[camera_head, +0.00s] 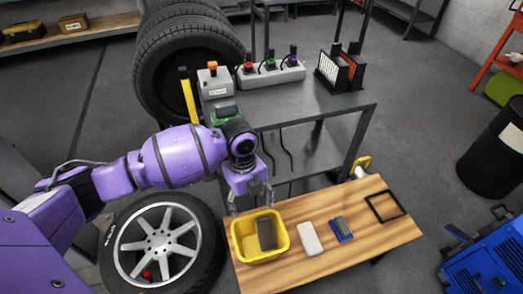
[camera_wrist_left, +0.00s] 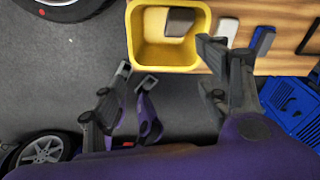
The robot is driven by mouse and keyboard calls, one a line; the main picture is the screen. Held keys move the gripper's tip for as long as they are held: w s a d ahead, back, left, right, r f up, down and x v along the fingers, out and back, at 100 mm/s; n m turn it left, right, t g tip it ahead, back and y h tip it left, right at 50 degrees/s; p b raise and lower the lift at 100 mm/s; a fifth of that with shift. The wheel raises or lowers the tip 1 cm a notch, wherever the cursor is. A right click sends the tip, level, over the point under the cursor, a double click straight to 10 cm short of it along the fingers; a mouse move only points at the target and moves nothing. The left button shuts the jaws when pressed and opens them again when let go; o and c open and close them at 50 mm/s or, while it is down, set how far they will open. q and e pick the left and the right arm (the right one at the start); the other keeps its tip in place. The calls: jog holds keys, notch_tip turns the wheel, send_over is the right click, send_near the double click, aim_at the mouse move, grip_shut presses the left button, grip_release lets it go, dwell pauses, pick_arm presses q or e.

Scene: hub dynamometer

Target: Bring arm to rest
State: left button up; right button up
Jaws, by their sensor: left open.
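My left arm comes in from the left in the head view, and its gripper (camera_head: 251,204) hangs over the rear edge of the yellow bin (camera_head: 240,250). The fingers are spread and nothing shows between them. In the left wrist view the open gripper (camera_wrist_left: 165,56) is in front of the same yellow bin (camera_wrist_left: 140,45), apart from the block in it. A dark grey block (camera_head: 266,234) lies inside the bin. My right gripper is not in view.
The wooden bench (camera_head: 385,238) also holds a white block (camera_head: 311,239), a blue-and-grey block (camera_head: 342,229) and a black frame (camera_head: 400,207). Behind stands a grey cart (camera_head: 325,104) with a socket strip (camera_head: 272,76). A wheel (camera_head: 160,243) lies left of the bench.

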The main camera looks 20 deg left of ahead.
pick_arm(q)
jog(key=shift+r, duration=0.15)
dwell(0.4)
jog(key=w+d+r+n+t+h+p, duration=0.2)
jog(key=w+d+n+t+h, duration=0.2)
jog(key=w+d+n+t, duration=0.55)
jog(key=s+a+f+n+y+p, duration=0.1)
jog(key=s+a+n, duration=0.3)
jog(key=s, duration=0.8)
jog(key=s+a+f+n+y+p, duration=0.2)
jog(key=s+a+n, duration=0.3)
jog(key=s, duration=0.8)
jog(key=s+a+f+n+y+p, duration=0.1)
jog(key=s+a+f+n+p, duration=0.2)
jog(key=s+n, duration=0.4)
jog(key=s+a+p, duration=0.1)
jog(key=s, duration=0.4)
jog(key=shift+s+a+y, duration=0.2)
jog(key=shift+s+y, duration=0.1)
jog(key=shift+s, duration=0.1)
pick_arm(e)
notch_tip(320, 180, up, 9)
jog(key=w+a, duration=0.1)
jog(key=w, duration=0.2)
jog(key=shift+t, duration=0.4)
